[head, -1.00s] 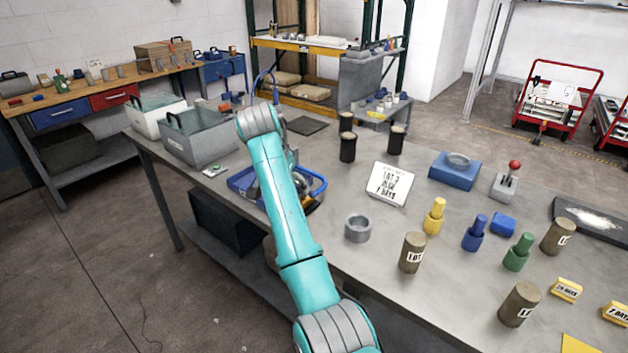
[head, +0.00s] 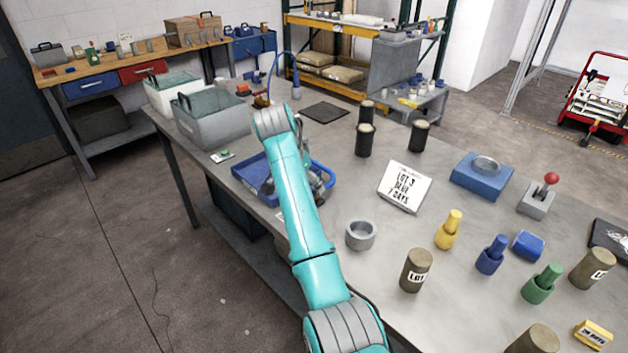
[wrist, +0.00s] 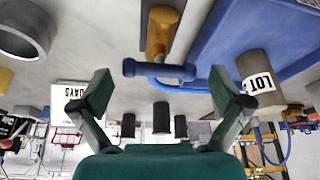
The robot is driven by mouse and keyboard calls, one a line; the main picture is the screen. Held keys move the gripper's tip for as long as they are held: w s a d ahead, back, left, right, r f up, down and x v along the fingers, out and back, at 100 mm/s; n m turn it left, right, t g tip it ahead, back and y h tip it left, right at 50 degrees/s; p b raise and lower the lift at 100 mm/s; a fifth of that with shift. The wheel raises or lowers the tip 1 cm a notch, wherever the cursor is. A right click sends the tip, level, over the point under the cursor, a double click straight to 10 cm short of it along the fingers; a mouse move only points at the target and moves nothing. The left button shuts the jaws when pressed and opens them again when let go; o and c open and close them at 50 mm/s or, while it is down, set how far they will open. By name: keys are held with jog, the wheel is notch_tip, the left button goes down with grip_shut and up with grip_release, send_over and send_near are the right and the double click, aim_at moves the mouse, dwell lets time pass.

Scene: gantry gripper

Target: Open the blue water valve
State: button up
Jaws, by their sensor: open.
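In the wrist view, which is upside down, my gripper (wrist: 160,92) is open. Its two green fingers stand apart with nothing held between them. A blue bar (wrist: 158,70) lies across the gap in front of the fingertips, over a yellow-brown piece (wrist: 163,30). I cannot tell for certain whether this is the valve. In the head view, a blue hose (head: 274,72) rises at the back of the bench beside a small orange-brown fitting (head: 261,100). My arm hides most of my gripper there.
A blue tray (head: 252,176) lies beside my arm on the grey bench. A grey bin (head: 212,125) is at the back left. Coloured pegs and labelled cylinders crowd the right side.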

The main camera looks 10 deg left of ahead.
jog(key=shift+w+d+f, duration=0.1)
jog(key=shift+w+f, duration=0.05)
jog(key=shift+f, duration=0.4)
jog(key=c, duration=0.9)
